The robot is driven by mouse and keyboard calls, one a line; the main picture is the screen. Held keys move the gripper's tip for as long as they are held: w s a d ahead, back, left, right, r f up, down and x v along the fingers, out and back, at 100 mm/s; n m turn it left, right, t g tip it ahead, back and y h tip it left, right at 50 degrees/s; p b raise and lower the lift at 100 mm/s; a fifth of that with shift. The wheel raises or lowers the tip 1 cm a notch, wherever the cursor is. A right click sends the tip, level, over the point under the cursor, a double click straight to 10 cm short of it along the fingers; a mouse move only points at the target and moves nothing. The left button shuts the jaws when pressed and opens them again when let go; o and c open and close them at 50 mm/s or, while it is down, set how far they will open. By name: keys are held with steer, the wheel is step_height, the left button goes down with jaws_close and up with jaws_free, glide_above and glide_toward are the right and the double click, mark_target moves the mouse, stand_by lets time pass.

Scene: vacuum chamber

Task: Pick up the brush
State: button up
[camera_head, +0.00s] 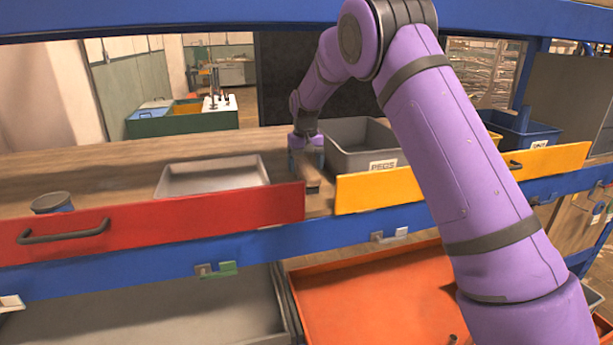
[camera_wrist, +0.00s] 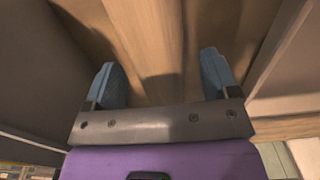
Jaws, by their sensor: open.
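A brown wooden piece that looks like the brush (camera_head: 313,186) lies on the shelf board, in the gap between the red and yellow fronts. In the wrist view it seems to be the wooden strip (camera_wrist: 142,40) running between the fingers, though its outline merges with the board and shadow. No bristles can be made out. My gripper (camera_head: 306,165) points down over it with fingers apart. In the wrist view my gripper (camera_wrist: 160,80) is open, one blue-grey finger on each side of the strip, with gaps visible. Whether the fingertips reach below its top, I cannot tell.
A grey bin (camera_head: 362,158) stands close right of my gripper. A grey tray (camera_head: 212,177) and a round container (camera_head: 52,202) are to the left. The red front (camera_head: 150,222) and yellow front (camera_head: 380,190) flank the gap. A blue bin (camera_head: 525,132) is farther right.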

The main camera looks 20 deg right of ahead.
mark_target(306, 166)
step_height(306, 166, down, 4)
steer(key=shift+r, duration=0.15)
steer(key=shift+c, duration=0.2)
steer(key=c, duration=1)
steer(key=shift+r, duration=0.1)
step_height(306, 166, up, 10)
steer(key=shift+f, duration=0.1)
